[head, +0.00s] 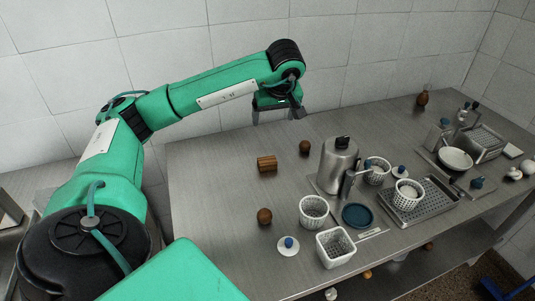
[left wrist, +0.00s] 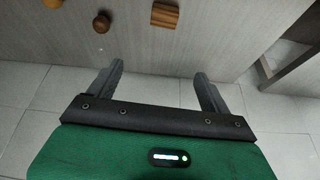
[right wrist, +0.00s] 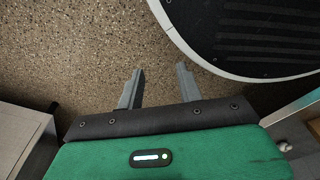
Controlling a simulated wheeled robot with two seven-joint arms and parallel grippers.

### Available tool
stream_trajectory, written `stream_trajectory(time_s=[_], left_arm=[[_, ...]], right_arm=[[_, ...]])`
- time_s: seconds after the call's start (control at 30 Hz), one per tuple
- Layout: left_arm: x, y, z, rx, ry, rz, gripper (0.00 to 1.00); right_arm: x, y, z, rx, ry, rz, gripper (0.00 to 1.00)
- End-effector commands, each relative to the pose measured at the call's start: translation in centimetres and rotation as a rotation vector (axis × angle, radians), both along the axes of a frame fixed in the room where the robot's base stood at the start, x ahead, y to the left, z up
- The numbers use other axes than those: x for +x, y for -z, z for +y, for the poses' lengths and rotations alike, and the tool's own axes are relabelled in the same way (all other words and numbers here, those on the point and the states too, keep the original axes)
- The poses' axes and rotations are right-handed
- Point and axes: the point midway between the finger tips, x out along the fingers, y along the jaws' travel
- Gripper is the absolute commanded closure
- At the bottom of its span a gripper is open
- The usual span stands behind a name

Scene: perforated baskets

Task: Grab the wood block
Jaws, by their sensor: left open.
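The wood block (head: 267,163) is a small brown ribbed block lying on the metal table, left of the steel canister. It also shows at the top edge of the left wrist view (left wrist: 165,15). My left gripper (head: 278,114) is raised near the back wall, above and behind the block. Its two fingers stand apart and empty in the left wrist view (left wrist: 158,72), with the block beyond the fingertips. My right gripper (right wrist: 160,70) shows only in its wrist view, fingers apart with nothing between them, over a speckled floor.
Brown balls (head: 305,148) (head: 264,216) lie near the block. A steel canister (head: 338,165), white perforated baskets (head: 313,211) (head: 335,248), a blue dish (head: 357,215) and a metal tray (head: 425,204) stand to the right. The table's left part around the block is mostly clear.

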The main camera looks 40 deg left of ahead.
Motion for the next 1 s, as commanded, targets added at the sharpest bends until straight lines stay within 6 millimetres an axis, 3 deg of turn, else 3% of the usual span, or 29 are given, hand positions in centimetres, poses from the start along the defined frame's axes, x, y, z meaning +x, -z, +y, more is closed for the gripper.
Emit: stream_trajectory(time_s=[0.03, 0.2, 0.4, 0.63, 1.0], left_arm=[[0.0, 2.5, 0.0, 0.000, 0.000, 0.000, 0.18], [0.0, 5.8, 0.0, 0.000, 0.000, -0.001, 0.18], [0.0, 7.9, 0.0, 0.000, 0.000, -0.001, 0.18], [0.2, 9.3, 0.4, 0.000, 0.000, 0.001, 0.18], [1.5, 15.3, 2.5, -0.001, -0.001, 0.001, 0.18]], right_arm=[[0.8, 1.6, 0.2, 0.002, 0.002, -0.007, 0.64], [3.0, 2.2, 0.7, 0.006, 0.006, -0.018, 0.64], [4.5, 2.2, 1.0, 0.008, 0.008, -0.026, 0.64], [4.9, 1.9, 1.0, 0.008, 0.008, -0.027, 0.64], [4.4, 2.3, 0.9, 0.006, 0.008, -0.026, 0.64]])
